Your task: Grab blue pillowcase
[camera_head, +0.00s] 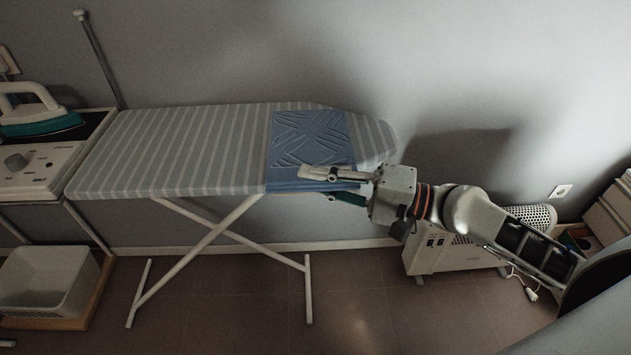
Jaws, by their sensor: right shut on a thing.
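The blue pillowcase (308,140) lies flat across the right part of the striped ironing board (170,150). Its near edge reaches the board's front edge. My right gripper (322,182) comes in from the right at the board's front edge. It is shut on the pillowcase near its front right corner, with one finger above the cloth and the other lower, partly hidden. My left gripper is not in view.
A teal and white iron (40,118) stands on a unit with a dial (30,165) at the left. A white basket (48,282) sits below. A white heater (450,252) stands under my right arm. The wall is close behind the board.

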